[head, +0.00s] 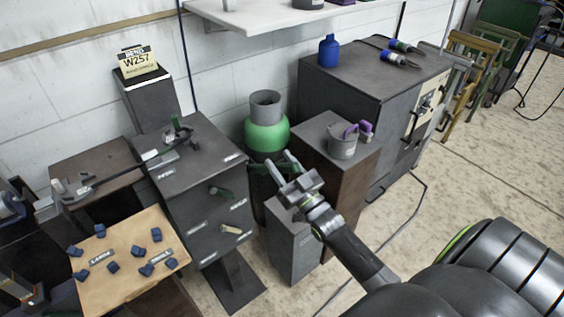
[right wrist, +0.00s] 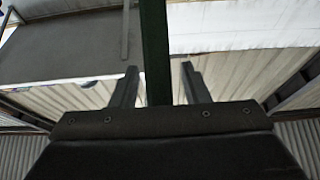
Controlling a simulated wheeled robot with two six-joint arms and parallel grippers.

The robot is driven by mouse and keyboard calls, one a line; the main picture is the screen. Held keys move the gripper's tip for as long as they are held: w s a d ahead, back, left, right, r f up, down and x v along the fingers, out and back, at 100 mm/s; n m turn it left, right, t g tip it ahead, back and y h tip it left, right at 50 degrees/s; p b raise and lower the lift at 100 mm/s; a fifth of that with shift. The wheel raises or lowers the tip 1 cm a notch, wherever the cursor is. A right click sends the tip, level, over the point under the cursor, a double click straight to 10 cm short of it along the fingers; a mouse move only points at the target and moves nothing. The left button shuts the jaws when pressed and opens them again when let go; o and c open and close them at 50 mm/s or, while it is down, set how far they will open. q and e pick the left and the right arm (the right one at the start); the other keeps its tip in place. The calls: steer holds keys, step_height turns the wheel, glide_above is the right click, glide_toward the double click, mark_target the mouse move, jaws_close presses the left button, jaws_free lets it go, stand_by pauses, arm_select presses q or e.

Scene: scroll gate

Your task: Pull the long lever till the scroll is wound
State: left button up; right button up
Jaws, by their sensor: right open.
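My right gripper (head: 281,162) is open at the right side of a dark grey cabinet (head: 200,165) with small labels. A dark green bar (head: 256,168), perhaps the long lever, shows beside its fingers. In the right wrist view, a dark green bar (right wrist: 154,40) runs upright between the two open fingers of this gripper (right wrist: 160,67); whether it touches them I cannot tell. A short green handle (head: 221,192) and a pale handle (head: 231,230) stick out of the cabinet front. I cannot make out a scroll for certain. My left gripper is not in view.
A green gas bottle (head: 266,134) stands behind my gripper. A brown stand (head: 345,185) with a grey can (head: 342,143) is close on the right. A wooden board (head: 110,235) with several blue blocks lies at left. Open floor (head: 480,180) is at right.

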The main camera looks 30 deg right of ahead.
jaws_close()
stand_by(0.3)
